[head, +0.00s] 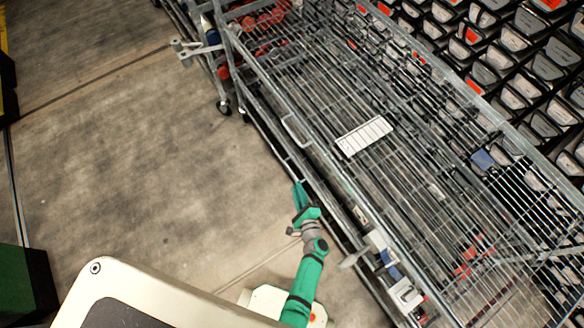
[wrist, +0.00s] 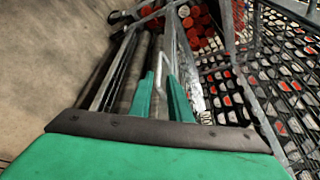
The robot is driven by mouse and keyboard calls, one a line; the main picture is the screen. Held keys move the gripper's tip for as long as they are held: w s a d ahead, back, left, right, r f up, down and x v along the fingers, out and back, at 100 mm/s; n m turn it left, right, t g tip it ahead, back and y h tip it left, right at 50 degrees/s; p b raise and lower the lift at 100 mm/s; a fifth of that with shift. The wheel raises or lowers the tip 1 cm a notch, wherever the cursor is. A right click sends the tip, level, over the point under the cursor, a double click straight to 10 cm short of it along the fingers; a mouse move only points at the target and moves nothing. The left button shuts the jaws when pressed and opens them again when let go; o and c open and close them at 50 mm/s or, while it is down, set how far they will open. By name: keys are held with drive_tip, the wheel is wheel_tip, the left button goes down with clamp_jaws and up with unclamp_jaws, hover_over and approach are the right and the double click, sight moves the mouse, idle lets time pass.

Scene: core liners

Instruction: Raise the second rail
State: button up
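Long grey metal rails run along the near side of a wire-mesh rack (head: 470,130). Which one counts as the second rail I cannot tell. One side rail (head: 335,185) carries a bent wire handle (head: 296,130), which also shows in the wrist view (wrist: 159,70) beyond the fingertips. My green gripper (head: 300,192) is low beside the rack's near side, pointing along the rails. In the wrist view my two green fingers (wrist: 160,82) stand apart, with a gap between their tips. I see nothing clearly held between them. Whether a finger touches a rail cannot be told.
Red items (head: 262,22) sit in the rack's far end, above a caster wheel (head: 224,107). Many dark bins (head: 510,60) fill the right. Bare concrete floor (head: 130,130) lies open at the left.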

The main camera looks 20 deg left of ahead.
sight(291, 170)
drive_tip(key=x, duration=1)
drive_tip(key=shift+w+a+f, duration=0.1)
drive_tip(key=shift+w+f, duration=0.05)
clamp_jaws()
